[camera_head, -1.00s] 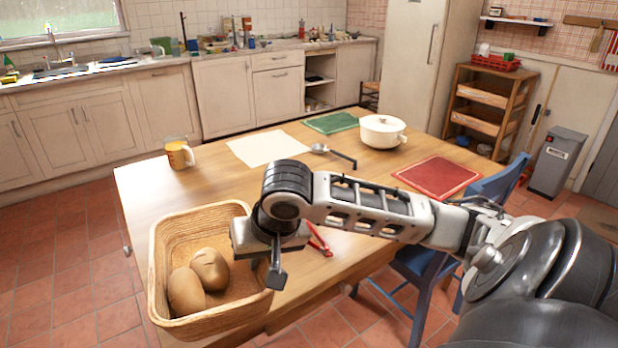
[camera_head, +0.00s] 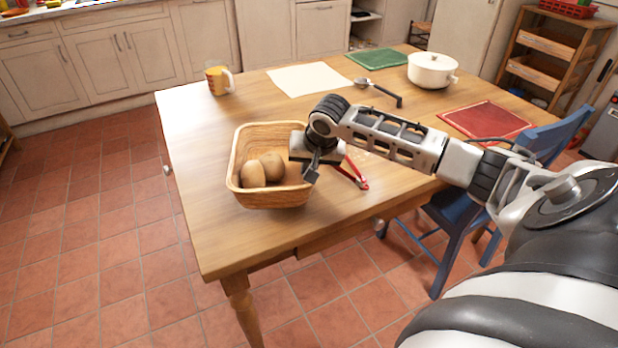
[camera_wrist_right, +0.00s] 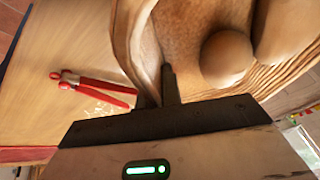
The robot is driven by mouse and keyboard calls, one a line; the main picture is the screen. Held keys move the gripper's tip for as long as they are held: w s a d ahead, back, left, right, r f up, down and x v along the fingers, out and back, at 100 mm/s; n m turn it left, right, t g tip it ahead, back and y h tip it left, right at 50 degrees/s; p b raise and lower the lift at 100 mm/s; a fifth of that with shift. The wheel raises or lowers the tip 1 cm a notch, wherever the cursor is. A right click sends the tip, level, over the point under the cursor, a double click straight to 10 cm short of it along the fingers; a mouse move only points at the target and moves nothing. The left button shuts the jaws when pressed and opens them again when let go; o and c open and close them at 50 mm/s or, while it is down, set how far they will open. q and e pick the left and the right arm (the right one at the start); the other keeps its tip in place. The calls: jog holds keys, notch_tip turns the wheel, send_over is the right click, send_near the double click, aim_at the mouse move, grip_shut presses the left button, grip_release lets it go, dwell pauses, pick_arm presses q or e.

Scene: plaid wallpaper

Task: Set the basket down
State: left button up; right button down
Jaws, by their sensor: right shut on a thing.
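The woven basket (camera_head: 268,198) is over the front left part of the wooden table, roughly upright. Two brown potatoes (camera_head: 252,174) lie in it. My right gripper (camera_head: 306,164) is shut on the basket's right wall, one finger inside and one outside. In the right wrist view the basket rim (camera_wrist_right: 130,40) runs between the fingers. Whether the basket's underside touches the tabletop cannot be told. My left gripper is not in view.
The table (camera_head: 215,240) is bare around the basket's left and front. A red-handled tool (camera_head: 357,178) lies close to its right. Behind are a mug (camera_head: 217,80), a white sheet (camera_head: 310,79), a ladle (camera_head: 376,90), a white pot (camera_head: 432,70) and a red mat (camera_head: 487,121).

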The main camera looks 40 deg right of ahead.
jog(key=shift+w+d+f, duration=0.2)
jog(key=shift+w+f, duration=0.1)
jog(key=shift+f, duration=0.1)
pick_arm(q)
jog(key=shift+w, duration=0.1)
pick_arm(e)
jog(key=shift+w+d+f, duration=0.1)
jog(key=shift+f, duration=1.6)
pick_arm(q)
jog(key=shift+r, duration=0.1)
pick_arm(e)
jog(key=c, duration=1.6)
grip_release()
jog(key=shift+f, duration=0.15)
jog(key=shift+o, duration=0.2)
pick_arm(q)
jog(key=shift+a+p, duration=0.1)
jog(key=shift+p, duration=0.5)
pick_arm(e)
jog(key=v, duration=1.2)
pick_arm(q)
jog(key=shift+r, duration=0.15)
